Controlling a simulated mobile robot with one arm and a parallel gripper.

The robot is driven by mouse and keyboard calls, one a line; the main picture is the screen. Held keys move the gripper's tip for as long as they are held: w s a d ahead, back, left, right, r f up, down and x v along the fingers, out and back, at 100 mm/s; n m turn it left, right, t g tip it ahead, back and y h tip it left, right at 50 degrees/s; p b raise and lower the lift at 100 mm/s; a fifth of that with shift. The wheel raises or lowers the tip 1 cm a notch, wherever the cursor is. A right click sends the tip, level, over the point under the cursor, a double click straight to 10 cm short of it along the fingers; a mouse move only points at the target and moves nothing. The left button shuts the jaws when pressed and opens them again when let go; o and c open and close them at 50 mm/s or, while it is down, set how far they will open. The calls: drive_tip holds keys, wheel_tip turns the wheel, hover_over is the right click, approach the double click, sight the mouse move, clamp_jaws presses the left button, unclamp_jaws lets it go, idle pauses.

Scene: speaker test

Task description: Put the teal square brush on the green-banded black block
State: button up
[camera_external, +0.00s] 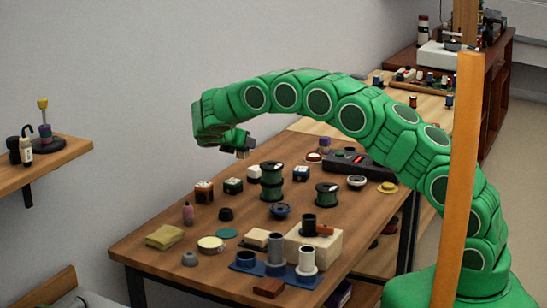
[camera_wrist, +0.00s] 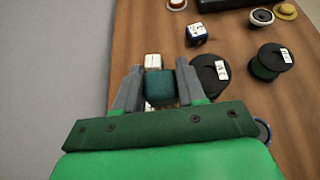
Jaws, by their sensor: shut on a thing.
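My gripper (camera_wrist: 160,88) is shut on the teal square brush (camera_wrist: 161,85), which sits between its grey fingers in the wrist view. In the external view my gripper (camera_external: 243,153) hangs above the back left part of the table, and the brush is hard to make out there. The green-banded black block (camera_external: 233,186) stands on the table below the gripper, white-topped, with clear air between. A pale-topped block (camera_wrist: 153,61) shows just past the fingertips in the wrist view; its side band is hidden.
A red-brown block (camera_external: 204,191) and a white-topped block (camera_external: 254,173) flank the green-banded one. Several cups and small things crowd the front of the table.

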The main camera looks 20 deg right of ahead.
drive_tip(key=shift+w+a+f, duration=0.3)
drive_tip(key=shift+w+f, duration=0.5)
drive_tip(key=shift+f, duration=0.15)
drive_tip(key=shift+w+a+f, duration=0.3)
drive_tip(key=shift+w+f, duration=0.45)
drive_tip(key=shift+f, duration=0.2)
drive_tip(key=shift+w+a+f, duration=0.3)
drive_tip(key=shift+w+f, duration=0.5)
drive_tip(key=shift+f, duration=0.15)
drive_tip(key=shift+w+f, duration=0.15)
drive_tip(key=shift+f, duration=1.65)
drive_tip(key=shift+f, duration=0.1)
drive_tip(key=o, duration=1)
drive_tip(key=shift+o, duration=0.2)
